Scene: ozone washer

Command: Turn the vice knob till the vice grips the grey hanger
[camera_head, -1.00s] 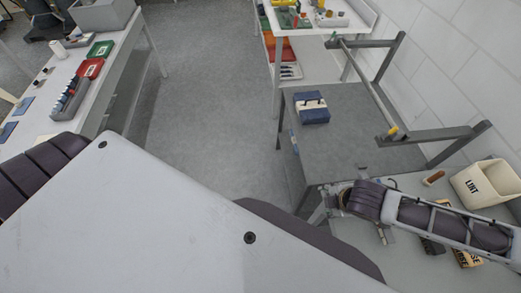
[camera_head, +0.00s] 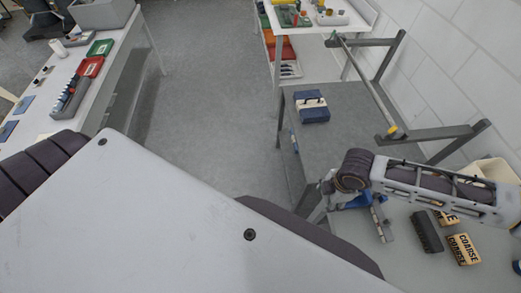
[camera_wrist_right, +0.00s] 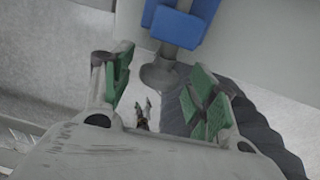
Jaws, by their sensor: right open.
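The blue vice (camera_head: 357,201) sits at the near left part of the right-hand table, partly hidden behind my right arm in the head view. Its blue body (camera_wrist_right: 176,24) is at the top of the right wrist view, with a round grey knob (camera_wrist_right: 158,77) below it. My right gripper (camera_wrist_right: 162,92) is open, its green-padded fingers on either side of the knob with gaps visible. In the head view the right gripper (camera_head: 322,201) is mostly hidden by the wrist. My left gripper is out of view.
A dark ribbed block (camera_head: 426,232) and sponges marked COARSE (camera_head: 463,249) lie to the right of the vice. A cream bin (camera_head: 494,169) is partly behind my arm. A blue box (camera_head: 312,109) rests on the grey surface behind. A grey rail frame (camera_head: 430,134) stands near the wall.

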